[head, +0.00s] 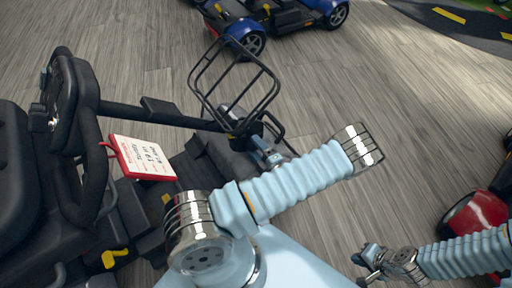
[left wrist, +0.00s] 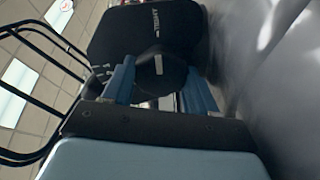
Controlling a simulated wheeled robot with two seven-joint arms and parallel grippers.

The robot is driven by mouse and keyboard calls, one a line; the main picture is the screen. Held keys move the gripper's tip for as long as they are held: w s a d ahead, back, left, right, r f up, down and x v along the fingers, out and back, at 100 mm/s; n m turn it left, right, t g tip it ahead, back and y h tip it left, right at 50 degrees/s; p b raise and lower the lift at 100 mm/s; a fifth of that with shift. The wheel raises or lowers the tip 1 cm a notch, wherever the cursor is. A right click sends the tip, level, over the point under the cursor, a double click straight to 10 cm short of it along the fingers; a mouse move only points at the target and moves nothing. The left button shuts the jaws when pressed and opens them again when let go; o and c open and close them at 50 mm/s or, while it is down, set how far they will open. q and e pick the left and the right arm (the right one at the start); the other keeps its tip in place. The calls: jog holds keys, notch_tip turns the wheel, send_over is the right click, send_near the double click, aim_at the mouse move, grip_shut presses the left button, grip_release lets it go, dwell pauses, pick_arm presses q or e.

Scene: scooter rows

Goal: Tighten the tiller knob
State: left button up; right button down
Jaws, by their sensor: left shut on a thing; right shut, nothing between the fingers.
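The tiller knob (left wrist: 158,74) is a dark round knob with a white mark, in the left wrist view. It sits below a black panel (left wrist: 140,30) with small white lettering. My left gripper (left wrist: 160,90) has its two blue fingers on either side of the knob and is shut on it. In the head view my left gripper (head: 262,148) is at the tiller just below the wire basket (head: 235,85); the knob is hard to make out there. My right gripper (head: 366,262) is shut and empty at the lower right, away from the tiller.
A red-edged tag with handwriting (head: 145,158) hangs by the scooter's black seat (head: 18,165). A blue scooter (head: 245,38) stands behind, and a red one (head: 475,220) at the right. Wood floor (head: 340,80) is clear between them. Basket wires (left wrist: 45,75) run close to my left gripper.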

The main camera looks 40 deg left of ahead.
dwell(0.3)
pick_arm(q)
jog(key=o, duration=1.1)
jog(key=shift+c, duration=0.2)
jog(key=shift+d, duration=0.1)
jog(key=v, duration=1.3)
jog(key=shift+s+d, duration=0.15)
jog(key=shift+d, duration=0.15)
